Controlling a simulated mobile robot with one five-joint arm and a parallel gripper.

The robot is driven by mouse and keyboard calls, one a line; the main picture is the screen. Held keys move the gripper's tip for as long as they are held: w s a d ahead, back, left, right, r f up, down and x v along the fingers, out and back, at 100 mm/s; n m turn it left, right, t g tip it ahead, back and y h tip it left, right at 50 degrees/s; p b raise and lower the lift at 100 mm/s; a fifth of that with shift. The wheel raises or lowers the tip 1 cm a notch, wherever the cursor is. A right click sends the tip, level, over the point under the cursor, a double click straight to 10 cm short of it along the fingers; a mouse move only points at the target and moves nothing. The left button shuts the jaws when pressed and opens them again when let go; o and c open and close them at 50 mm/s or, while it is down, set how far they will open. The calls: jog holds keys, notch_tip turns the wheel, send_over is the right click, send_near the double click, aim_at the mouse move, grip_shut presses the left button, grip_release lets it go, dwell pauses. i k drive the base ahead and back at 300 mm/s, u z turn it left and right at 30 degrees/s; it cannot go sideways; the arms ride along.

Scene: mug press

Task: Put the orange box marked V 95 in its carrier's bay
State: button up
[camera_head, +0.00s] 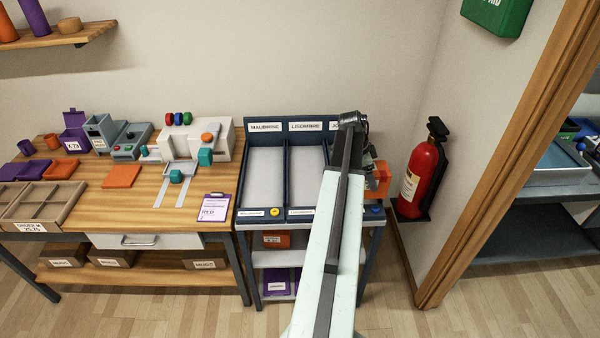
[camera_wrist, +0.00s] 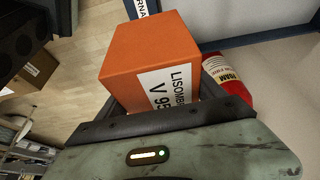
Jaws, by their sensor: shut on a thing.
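The orange box (camera_wrist: 135,62) is held in my gripper (camera_wrist: 165,95), with dark jaws at its sides. Its white label reads V 95 below a name beginning LISOMB. In the head view the box (camera_head: 379,181) shows partly behind my arm, at the right end of the dark blue rack (camera_head: 286,165). My gripper (camera_head: 368,166) is mostly hidden there. The rack's middle bay (camera_head: 306,167) has a sign beginning with L and looks empty where visible. The left bay (camera_head: 265,175) is empty. The right bay is mostly hidden; its sign begins JO.
A red fire extinguisher (camera_head: 422,172) hangs on the wall close right of the box. The wooden workbench (camera_head: 120,205) with a press (camera_head: 196,140) stands left of the rack. An orange box (camera_head: 276,240) and a purple item (camera_head: 279,283) lie on the shelves below the bays.

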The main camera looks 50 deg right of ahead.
aim_at(309, 189)
jog(key=i, duration=0.9)
jog(key=z, duration=0.05)
